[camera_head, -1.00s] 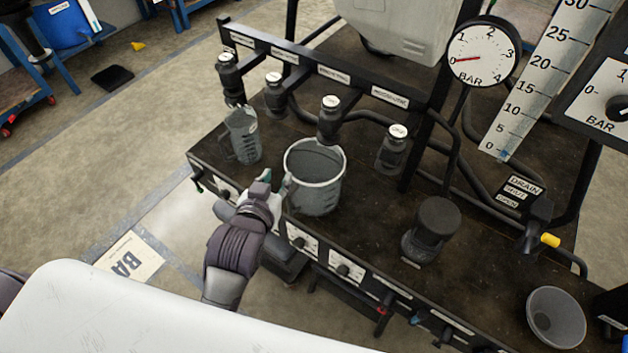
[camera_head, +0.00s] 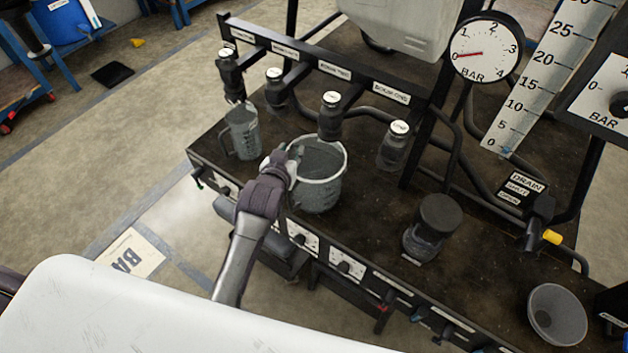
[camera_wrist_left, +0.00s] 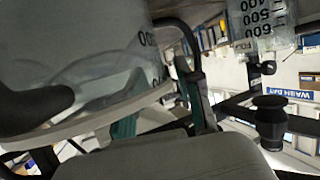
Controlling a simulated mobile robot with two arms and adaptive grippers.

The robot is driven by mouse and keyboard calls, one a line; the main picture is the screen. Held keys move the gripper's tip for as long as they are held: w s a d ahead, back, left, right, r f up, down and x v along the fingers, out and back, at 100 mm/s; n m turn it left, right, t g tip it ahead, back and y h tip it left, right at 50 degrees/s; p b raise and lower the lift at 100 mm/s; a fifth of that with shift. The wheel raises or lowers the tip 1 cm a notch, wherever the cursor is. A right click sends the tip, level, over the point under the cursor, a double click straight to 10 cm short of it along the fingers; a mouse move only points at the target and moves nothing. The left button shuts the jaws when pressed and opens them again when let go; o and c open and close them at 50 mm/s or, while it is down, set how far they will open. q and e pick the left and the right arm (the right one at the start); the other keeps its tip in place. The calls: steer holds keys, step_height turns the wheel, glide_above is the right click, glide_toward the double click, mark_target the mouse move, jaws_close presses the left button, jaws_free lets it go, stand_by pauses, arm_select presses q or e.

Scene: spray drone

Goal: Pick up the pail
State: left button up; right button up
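The pail (camera_head: 322,190) is a translucent grey bucket with a pale rim, standing upright on the dark bench top. My left gripper (camera_head: 283,158) is at the pail's left rim in the head view, with its fingers apart and close to the rim. Whether they touch it is unclear. In the left wrist view the pail (camera_wrist_left: 75,35) fills the upper left, its rim running low across the picture. Teal finger pads (camera_wrist_left: 158,116) show apart beside the rim. The hand hides part of the pail's left side. My right gripper is not in view.
A measuring jug (camera_head: 244,132) stands left of the pail under a row of labelled black nozzles. A dark-capped container (camera_head: 432,228) and a grey funnel (camera_head: 557,315) are to the right. A nozzle (camera_head: 330,117) hangs just behind the pail. Knobs line the bench's front edge.

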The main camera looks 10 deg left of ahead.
arm_select(q)
jaws_close()
steer(key=shift+r, duration=0.15)
stand_by(0.4)
